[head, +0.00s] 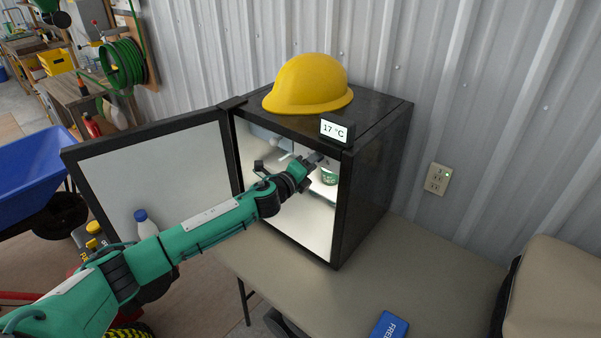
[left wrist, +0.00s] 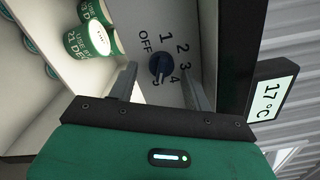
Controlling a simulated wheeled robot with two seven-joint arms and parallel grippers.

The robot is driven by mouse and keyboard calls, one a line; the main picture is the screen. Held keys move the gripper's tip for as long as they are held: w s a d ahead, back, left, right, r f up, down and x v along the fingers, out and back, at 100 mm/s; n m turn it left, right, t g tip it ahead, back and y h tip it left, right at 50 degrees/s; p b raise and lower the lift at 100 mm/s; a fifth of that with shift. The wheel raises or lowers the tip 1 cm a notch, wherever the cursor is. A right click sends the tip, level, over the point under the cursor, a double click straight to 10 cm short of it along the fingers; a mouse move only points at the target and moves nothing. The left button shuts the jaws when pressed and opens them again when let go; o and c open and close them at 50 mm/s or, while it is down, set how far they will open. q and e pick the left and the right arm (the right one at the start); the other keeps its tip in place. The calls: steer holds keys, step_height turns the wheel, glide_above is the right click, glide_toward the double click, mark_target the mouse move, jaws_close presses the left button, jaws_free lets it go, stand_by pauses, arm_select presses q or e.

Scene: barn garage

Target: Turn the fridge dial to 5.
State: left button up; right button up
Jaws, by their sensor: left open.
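The small black fridge (head: 375,170) stands on a table with its door (head: 155,165) open to the left. My left gripper (head: 318,160) reaches into its upper front. In the left wrist view, the dark blue dial (left wrist: 161,67) sits on a pale panel marked OFF, 1, 2, 3 and 4. A pale mark shows on the dial's lower side; I cannot tell its exact setting, and no 5 is readable. My open left gripper (left wrist: 160,76) has one finger to each side of the dial in the picture, with gaps; contact is not visible. My right gripper is not in view.
Labelled cups (left wrist: 87,41) stand inside on shelves. A bottle (head: 146,224) is at the door. A blue item (head: 388,325) lies on the table (head: 340,290).

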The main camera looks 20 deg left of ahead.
arm_select(q)
steer(key=b+v, duration=0.4)
steer(key=v, duration=0.9)
steer(key=shift+s, duration=0.2)
